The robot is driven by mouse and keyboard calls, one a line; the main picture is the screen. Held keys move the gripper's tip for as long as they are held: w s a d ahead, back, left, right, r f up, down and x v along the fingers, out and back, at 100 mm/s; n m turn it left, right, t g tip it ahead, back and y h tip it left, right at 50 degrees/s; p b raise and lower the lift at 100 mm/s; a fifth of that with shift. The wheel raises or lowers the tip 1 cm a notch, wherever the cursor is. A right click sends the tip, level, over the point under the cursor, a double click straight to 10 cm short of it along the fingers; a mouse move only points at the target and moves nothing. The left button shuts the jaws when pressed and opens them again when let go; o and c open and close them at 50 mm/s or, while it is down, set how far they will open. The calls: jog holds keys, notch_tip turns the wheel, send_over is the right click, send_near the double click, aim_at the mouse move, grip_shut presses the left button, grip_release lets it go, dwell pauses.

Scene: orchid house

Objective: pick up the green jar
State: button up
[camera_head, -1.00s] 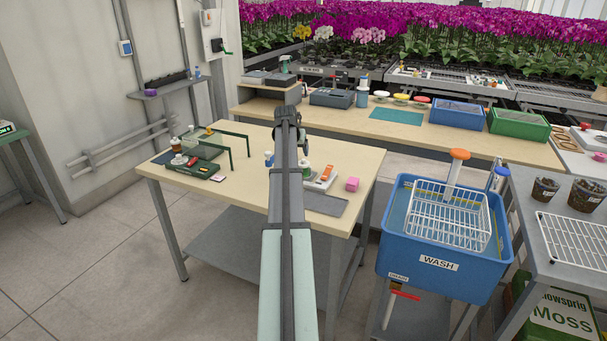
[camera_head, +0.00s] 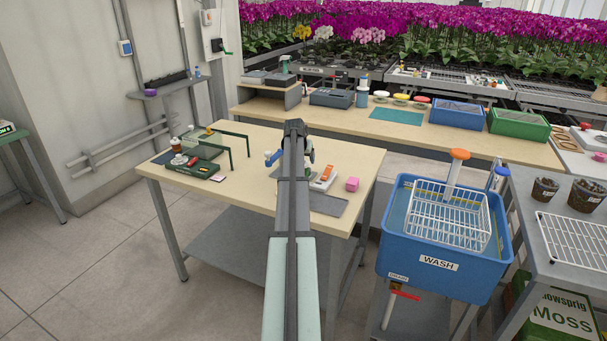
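My gripper (camera_head: 308,154) is over the far part of the wooden table (camera_head: 255,190), mostly behind my own arm. Only a small part of it shows at the arm's right side, and its fingers cannot be made out. A small white and green shape just right of the arm, by the gripper, may be the green jar, but it is too small and too covered to be sure. I cannot tell whether the gripper touches it. A blue-topped item (camera_head: 271,158) stands just left of the arm.
A white item with an orange part (camera_head: 324,178), a pink block (camera_head: 352,184) and a grey mat (camera_head: 327,204) lie to the right. A dark tray (camera_head: 192,169) and a green frame (camera_head: 231,150) stand to the left. The blue wash tub (camera_head: 437,263) is beyond the table's right edge.

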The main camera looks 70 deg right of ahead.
jog(key=x, duration=0.4)
jog(key=shift+d, duration=0.45)
jog(key=shift+c, duration=0.5)
jog(key=c, duration=1.3)
